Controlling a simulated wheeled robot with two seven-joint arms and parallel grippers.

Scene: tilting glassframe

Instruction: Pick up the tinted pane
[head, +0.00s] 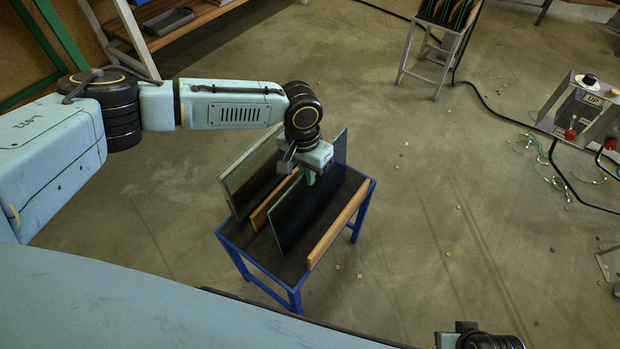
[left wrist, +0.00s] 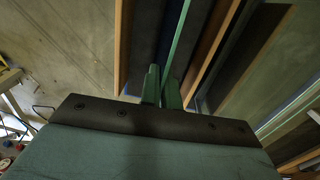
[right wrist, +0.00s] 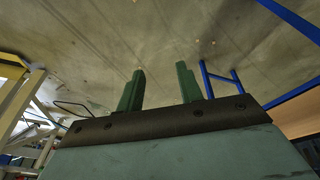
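The darker, tinted-looking pane (head: 300,213) stands on edge over the right part of a small blue-framed bench (head: 262,263). My left gripper (head: 309,181) is at its top edge, pointing down. In the left wrist view the two green fingers (left wrist: 162,88) are close together with the thin pane edge (left wrist: 179,40) between them, and they look shut on it. Whether its lower edge touches the bench is unclear. A second, clearer pane (head: 235,182) stands to its left. My right gripper (right wrist: 160,90) is open and empty, its fingers wide apart.
Wooden rails (head: 338,224) run along the bench beside the panes. A rack with dark panels (head: 447,15) stands at the back. A control box marked UP (head: 590,100) is at the right. A shelf (head: 185,28) is at upper left. The floor right of the bench is mostly clear.

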